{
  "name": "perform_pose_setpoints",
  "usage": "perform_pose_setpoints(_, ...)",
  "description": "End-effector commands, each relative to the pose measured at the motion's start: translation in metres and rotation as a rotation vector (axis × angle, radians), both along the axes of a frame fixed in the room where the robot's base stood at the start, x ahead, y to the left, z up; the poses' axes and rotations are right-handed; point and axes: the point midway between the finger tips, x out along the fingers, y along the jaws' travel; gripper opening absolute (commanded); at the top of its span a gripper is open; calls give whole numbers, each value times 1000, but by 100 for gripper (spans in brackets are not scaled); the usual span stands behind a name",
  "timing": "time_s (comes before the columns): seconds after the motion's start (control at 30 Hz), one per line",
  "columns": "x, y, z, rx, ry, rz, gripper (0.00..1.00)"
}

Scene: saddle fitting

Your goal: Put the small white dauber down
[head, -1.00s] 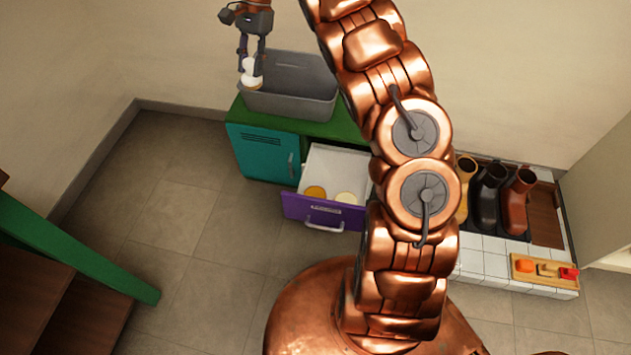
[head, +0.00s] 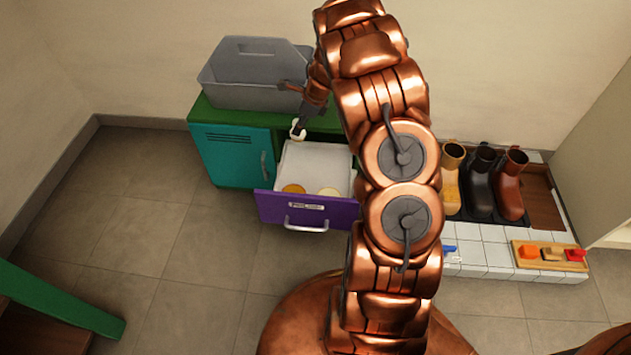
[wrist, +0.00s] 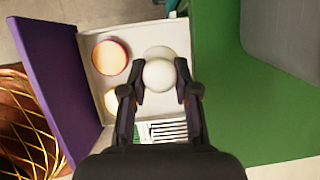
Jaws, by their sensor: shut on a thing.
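My gripper (wrist: 160,82) is shut on the small white dauber (wrist: 158,73), whose round pale head shows between the fingertips in the wrist view. In the head view the dauber (head: 297,131) is at the rear left of the open purple-fronted drawer (head: 307,211), and the arm partly hides the gripper. From the wrist, the dauber overlaps the drawer's white inside; I cannot tell whether it touches the bottom. An orange round tin (wrist: 110,57) and a cream one (wrist: 112,101) lie in the drawer near its front. A pale round shape shows behind the dauber.
A grey bin (head: 255,90) stands on the green cabinet top (head: 212,114) left of the gripper. A teal door (head: 232,157) is beside the drawer. Several boots (head: 482,182) and a wooden tray of coloured blocks (head: 549,256) are at the right. A blue-and-white item (head: 449,250) lies on the tiles.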

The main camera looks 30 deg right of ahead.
Motion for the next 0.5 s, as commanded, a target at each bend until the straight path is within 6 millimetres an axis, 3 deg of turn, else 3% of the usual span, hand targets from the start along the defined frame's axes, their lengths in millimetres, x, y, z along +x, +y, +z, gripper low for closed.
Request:
perform_pose_setpoints(0.03, -11, -5, -20, 7, 7, -49, 2)
perform_pose_setpoints(0.2, -32, -23, -51, 3, 2, -171, 2)
perform_pose_setpoints(0.5, -46, -33, -76, 3, 0, -237, 2)
